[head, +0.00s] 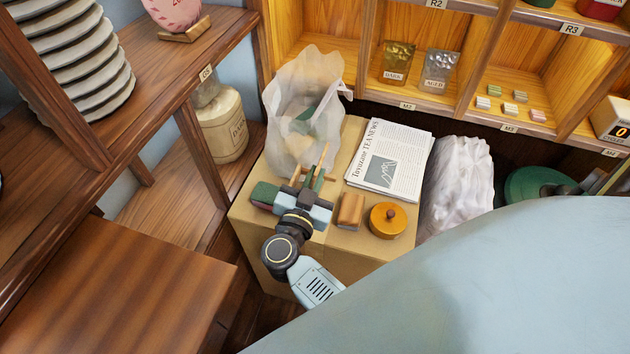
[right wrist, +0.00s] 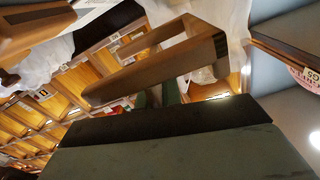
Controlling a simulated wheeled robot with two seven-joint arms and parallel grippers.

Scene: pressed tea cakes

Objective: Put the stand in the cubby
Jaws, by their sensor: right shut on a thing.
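The stand (head: 322,164) is a small light-wood frame with thin bars. It rises from my right gripper (head: 307,193), which is shut on it above the cardboard box. In the right wrist view the wooden frame of the stand (right wrist: 165,68) fills the middle. The gripper hides its lower part in the head view. The wall of cubbies stands at the back. The cubby at upper left (head: 305,22) looks empty. The M2 cubby (head: 425,40) holds two packets, and the M3 cubby (head: 545,75) holds several small blocks. My left gripper is not in view.
The cardboard box (head: 262,240) carries a clear plastic bag (head: 300,95), a newspaper (head: 390,160), a wooden block (head: 350,211), a round lidded tin (head: 388,220) and a dark green item (head: 264,194). A white crumpled bag (head: 457,185) stands to its right. Shelves with a jar (head: 218,125) are left.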

